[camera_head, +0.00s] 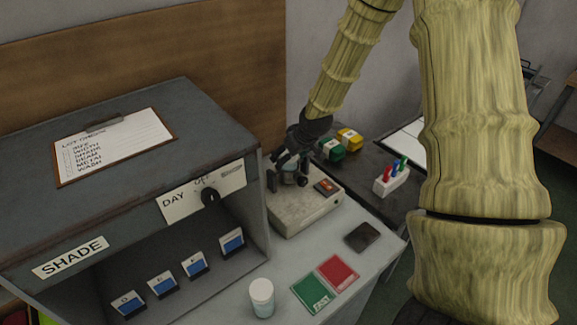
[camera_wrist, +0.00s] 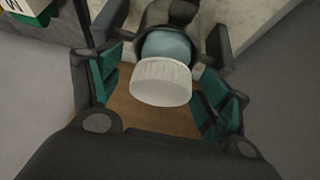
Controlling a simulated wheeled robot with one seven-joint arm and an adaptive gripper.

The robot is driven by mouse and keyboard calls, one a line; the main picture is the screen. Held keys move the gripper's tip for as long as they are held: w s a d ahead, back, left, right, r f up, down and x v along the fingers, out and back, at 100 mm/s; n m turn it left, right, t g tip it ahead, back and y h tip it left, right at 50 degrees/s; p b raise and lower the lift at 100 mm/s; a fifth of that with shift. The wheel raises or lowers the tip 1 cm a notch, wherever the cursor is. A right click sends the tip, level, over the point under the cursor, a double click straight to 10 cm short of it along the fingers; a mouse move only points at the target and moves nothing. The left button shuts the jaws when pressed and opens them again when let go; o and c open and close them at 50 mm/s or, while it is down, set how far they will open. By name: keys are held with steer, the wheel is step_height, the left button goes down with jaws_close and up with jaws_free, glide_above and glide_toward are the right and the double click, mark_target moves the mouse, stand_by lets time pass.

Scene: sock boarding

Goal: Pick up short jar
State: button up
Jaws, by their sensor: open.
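A jar with a ribbed white lid (camera_wrist: 161,82) and a blue-grey body (camera_wrist: 168,47) shows in the wrist view. It lies between the two green-padded fingers of my gripper (camera_wrist: 160,98), which are open, with gaps visible beside the lid. In the head view my gripper (camera_head: 290,172) is at the pale box-shaped device, and the jar there is mostly hidden by the fingers. A second white-lidded jar (camera_head: 262,297) stands upright on the front of the bench, apart from my gripper. I cannot tell from the labels which jar is the short one.
The pale device (camera_head: 306,211) stands beside the grey shade cabinet (camera_head: 110,215). Green (camera_head: 309,292) and red (camera_head: 339,272) cards and a dark pad (camera_head: 362,237) lie on the bench. Coloured blocks (camera_head: 348,139) and a white rack (camera_head: 391,181) stand behind.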

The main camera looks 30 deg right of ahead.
steer(key=c, duration=1.1)
